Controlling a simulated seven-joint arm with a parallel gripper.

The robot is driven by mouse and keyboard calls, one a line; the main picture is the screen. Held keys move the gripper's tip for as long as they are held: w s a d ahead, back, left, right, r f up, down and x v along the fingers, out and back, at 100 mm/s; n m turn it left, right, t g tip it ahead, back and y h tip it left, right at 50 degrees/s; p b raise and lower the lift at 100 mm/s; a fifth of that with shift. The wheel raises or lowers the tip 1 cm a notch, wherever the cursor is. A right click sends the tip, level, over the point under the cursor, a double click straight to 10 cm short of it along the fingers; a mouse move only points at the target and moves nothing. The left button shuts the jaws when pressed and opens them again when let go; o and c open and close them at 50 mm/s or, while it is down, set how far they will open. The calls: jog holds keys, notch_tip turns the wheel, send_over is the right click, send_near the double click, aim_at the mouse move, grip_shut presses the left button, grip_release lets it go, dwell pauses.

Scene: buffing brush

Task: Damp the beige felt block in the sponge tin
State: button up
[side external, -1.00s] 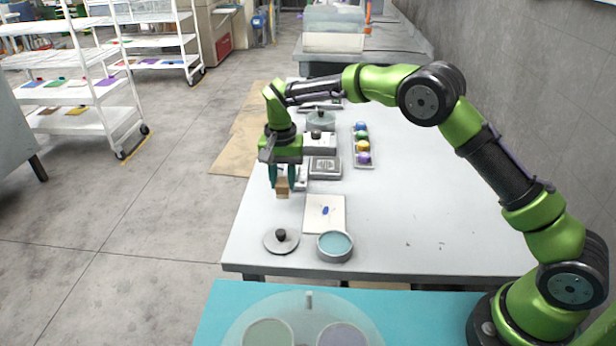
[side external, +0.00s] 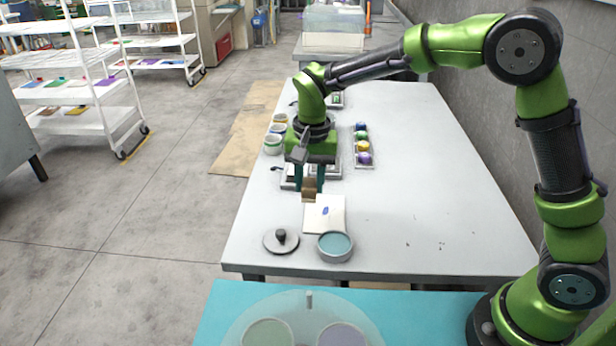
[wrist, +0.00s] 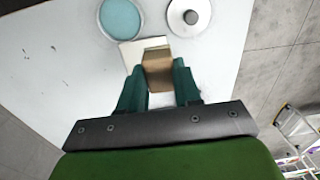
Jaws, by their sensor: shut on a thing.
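My gripper (side external: 310,190) is shut on the beige felt block (side external: 309,195) and holds it above the white table, just behind the white sheet with a blue mark. In the wrist view the block (wrist: 158,68) sits between the two teal fingers. The round sponge tin (side external: 335,247) stands open at the table's near end, with a blue-teal sponge surface inside. It also shows in the wrist view (wrist: 120,19). The block is apart from the tin, behind it and to its left. A round grey lid with a black knob (side external: 281,241) lies left of the tin.
The white sheet (side external: 322,222) lies between block and tin. A tray of coloured balls (side external: 363,146) stands behind to the right. Small pots (side external: 273,143) and dark-framed pads (side external: 325,172) lie around and behind my gripper. The table's right side (side external: 430,200) is clear.

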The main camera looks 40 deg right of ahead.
jog(key=shift+s+d+f, duration=0.2)
jog(key=shift+s+f, duration=0.95)
jog(key=shift+f, duration=0.3)
jog(key=shift+s+d+f, duration=0.25)
jog(key=shift+s+f, duration=0.95)
jog(key=shift+f, duration=0.25)
jog(key=shift+s+d+f, duration=0.2)
jog(key=shift+s+f, duration=0.95)
jog(key=shift+f, duration=0.3)
jog(key=shift+f, duration=0.65)
notch_tip(320, 180, up, 7)
